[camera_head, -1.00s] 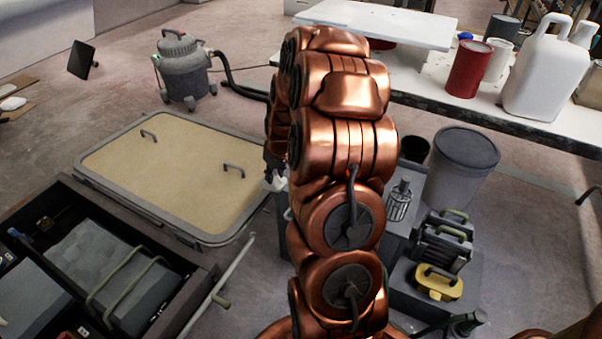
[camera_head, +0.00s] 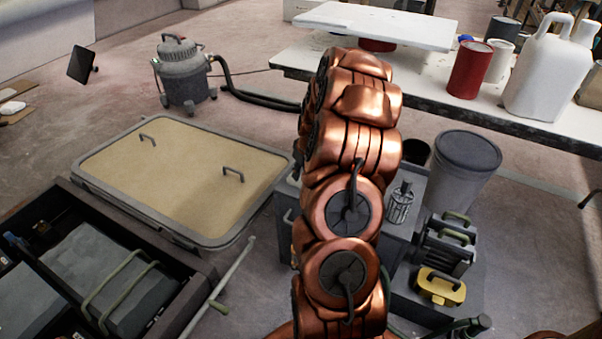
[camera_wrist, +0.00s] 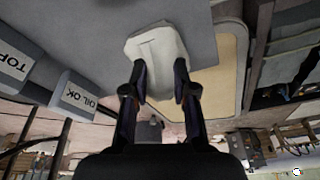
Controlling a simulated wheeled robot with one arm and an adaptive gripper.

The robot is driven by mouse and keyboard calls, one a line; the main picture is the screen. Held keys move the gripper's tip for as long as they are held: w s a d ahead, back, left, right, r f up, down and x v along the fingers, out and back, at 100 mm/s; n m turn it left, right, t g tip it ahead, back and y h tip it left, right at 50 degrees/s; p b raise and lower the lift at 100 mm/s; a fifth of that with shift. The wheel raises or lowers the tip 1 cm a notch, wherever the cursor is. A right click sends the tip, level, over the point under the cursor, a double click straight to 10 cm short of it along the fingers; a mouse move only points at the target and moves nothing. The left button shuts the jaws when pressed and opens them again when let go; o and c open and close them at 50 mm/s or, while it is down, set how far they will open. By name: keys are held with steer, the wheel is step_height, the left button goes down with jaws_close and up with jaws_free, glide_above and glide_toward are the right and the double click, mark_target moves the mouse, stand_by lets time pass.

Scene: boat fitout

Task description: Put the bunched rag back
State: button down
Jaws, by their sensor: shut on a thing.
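My gripper (camera_wrist: 160,76) shows in the wrist view with its two dark fingers closed on a pale, whitish lump, which looks like the bunched rag (camera_wrist: 156,43). The rag sticks out beyond the fingertips. Behind it are a plain grey surface (camera_wrist: 95,22) and the edge of the tan panel. I cannot tell whether the rag touches the grey surface. In the head view my copper-coloured arm hides both the gripper and the rag.
A grey-framed tan panel (camera_head: 185,165) lies on the floor, beside an open dark case (camera_head: 60,215). A grey cabinet (camera_head: 400,235) stands behind my arm, near a lidded bin (camera_head: 463,165) and a yellow-handled box (camera_head: 440,288). A vacuum (camera_head: 184,75) stands behind.

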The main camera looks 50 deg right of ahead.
steer(key=shift+f, duration=0.1)
steer(key=c, duration=0.9)
jaws_free()
steer(key=shift+c, duration=0.2)
